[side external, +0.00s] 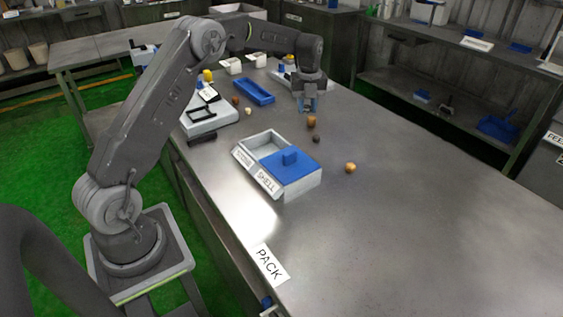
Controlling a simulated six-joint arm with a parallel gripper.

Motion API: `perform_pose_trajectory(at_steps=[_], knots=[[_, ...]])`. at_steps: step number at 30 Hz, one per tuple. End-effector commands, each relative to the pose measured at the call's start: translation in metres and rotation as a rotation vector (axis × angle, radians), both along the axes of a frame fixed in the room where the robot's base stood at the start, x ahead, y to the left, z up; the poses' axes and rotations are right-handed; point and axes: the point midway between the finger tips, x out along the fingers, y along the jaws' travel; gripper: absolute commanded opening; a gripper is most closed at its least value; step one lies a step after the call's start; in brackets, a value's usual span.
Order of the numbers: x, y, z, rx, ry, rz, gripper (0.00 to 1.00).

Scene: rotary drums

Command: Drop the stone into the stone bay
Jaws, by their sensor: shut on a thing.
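My gripper (308,104) points down over the far middle of the table, beyond the two-bay box. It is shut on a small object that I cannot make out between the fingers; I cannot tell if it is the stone. A brown nut-like lump (311,122) shows just below the fingertips, and a small dark lump (316,139) lies nearer. The box (309,187) has a left bay labelled STONE (267,146), which is open, and a right bay labelled SHELL, covered by a blue lid (291,172) with a block handle. My gripper is apart from the box.
An orange-brown ball (350,168) lies right of the box. A blue tray (254,92), a grey-white device (208,118) and several small lumps stand at the left back. A PACK label (270,264) lies at the near edge. The table's right side is clear.

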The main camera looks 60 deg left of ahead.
Motion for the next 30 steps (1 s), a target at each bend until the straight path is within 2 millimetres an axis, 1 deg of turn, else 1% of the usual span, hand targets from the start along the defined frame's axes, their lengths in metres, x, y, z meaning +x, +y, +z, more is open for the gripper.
perform_pose_trajectory(at_steps=[8, 11, 13, 17, 24, 27, 30], knots=[[0.0, 0.0, 0.0, 0.0, 0.0, 0.0, 0.04], [-0.005, 0.0, 0.002, 0.0, 0.0, 0.0, 0.04], [-0.013, -0.001, 0.004, 0.0, 0.0, 0.001, 0.04], [-0.038, -0.003, 0.008, 0.0, 0.0, 0.001, 0.04], [-0.099, -0.014, 0.011, 0.0, -0.001, 0.001, 0.04], [-0.12, -0.019, 0.01, 0.0, -0.001, 0.001, 0.04], [-0.136, -0.023, 0.009, 0.0, -0.001, 0.001, 0.04]])
